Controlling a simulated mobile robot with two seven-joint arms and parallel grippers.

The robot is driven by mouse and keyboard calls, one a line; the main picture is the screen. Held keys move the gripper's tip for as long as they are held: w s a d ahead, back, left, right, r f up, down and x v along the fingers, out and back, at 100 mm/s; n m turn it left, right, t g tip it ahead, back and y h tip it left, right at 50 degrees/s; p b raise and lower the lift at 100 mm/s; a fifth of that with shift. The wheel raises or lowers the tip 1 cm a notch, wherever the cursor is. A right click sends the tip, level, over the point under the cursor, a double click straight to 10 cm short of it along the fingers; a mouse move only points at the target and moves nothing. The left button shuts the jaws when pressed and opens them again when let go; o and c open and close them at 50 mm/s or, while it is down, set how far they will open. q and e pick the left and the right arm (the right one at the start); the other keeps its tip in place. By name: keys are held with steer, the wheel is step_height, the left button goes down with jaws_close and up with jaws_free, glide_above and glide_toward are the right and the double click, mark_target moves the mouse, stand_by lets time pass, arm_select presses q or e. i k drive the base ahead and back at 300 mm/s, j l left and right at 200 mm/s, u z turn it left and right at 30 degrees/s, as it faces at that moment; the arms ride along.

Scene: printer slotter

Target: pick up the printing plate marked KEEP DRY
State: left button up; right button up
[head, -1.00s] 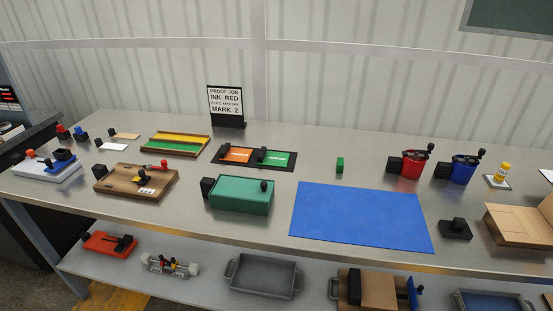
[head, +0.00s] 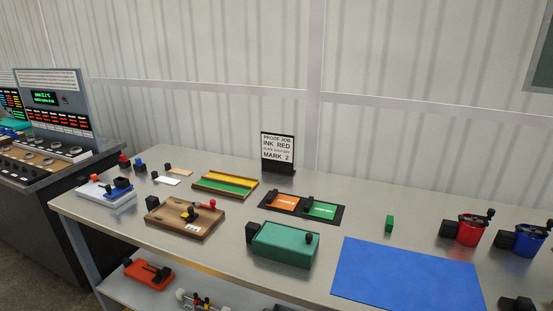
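An orange plate (head: 284,202) and a green plate (head: 321,210) lie side by side in a black holder (head: 299,212) near the middle of the table. Each has a black knob at its left end and small white lettering that I cannot read, so I cannot tell which is marked KEEP DRY. A job sign (head: 278,147) behind them reads PROOF JOB, INK RED and MARK 2; its small plate line is unclear. Neither of my grippers is in view.
A green box (head: 284,244) stands in front of the holder, and a blue mat (head: 405,275) lies to its right. A wooden board (head: 184,218) and a yellow-green tray (head: 225,184) are to the left. Red (head: 467,231) and blue (head: 521,241) cans stand right. A control console (head: 55,115) stands far left.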

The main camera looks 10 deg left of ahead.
mark_target(312, 209)
steer(key=i+j+u, duration=0.85)
steer(key=l, duration=0.1)
